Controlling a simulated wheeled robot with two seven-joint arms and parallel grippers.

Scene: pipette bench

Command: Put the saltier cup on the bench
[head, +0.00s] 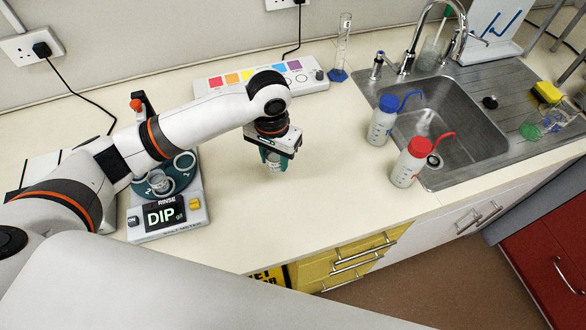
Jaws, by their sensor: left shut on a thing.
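My left gripper (272,156) reaches over the bench (300,210) from the left and points down. It is shut on a small clear cup (274,164), which is partly hidden by the fingers. The cup is at or just above the bench top; I cannot tell whether it touches. Another small clear cup (160,181) sits on the green round plate of the rinse/dip device (165,213), whose display reads "DIP". I cannot tell by sight which cup is saltier. My right gripper is not in view.
A strip with coloured squares (262,76) and a glass cylinder (342,45) stand at the back. A blue-capped bottle (382,125) and a red-capped bottle (409,165) stand left of the sink (450,115). The bench front middle is clear.

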